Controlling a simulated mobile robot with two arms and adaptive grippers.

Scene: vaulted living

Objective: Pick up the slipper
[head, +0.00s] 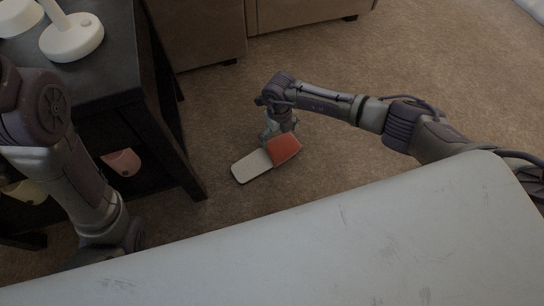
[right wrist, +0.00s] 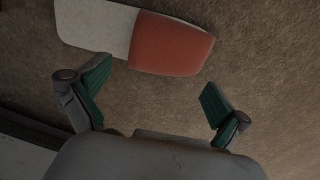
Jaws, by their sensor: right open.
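The slipper (head: 252,166) lies on the brown carpet, with a pale sole and a red-orange toe part (head: 285,150). In the right wrist view the slipper's red toe (right wrist: 170,43) is at the top, beyond the fingertips, and its pale end is partly cut off by the frame edge. My right gripper (head: 277,133) is just above and beside the red toe in the head view. In the right wrist view its green-padded fingers (right wrist: 155,88) are spread apart with nothing between them. My left arm shows at the left, but its fingers are out of sight.
A dark table (head: 125,75) with a white lamp base (head: 72,38) stands at the left. A pink object (head: 123,162) is on its lower part. A brown sofa (head: 200,35) is behind. Open carpet (head: 440,60) lies to the right.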

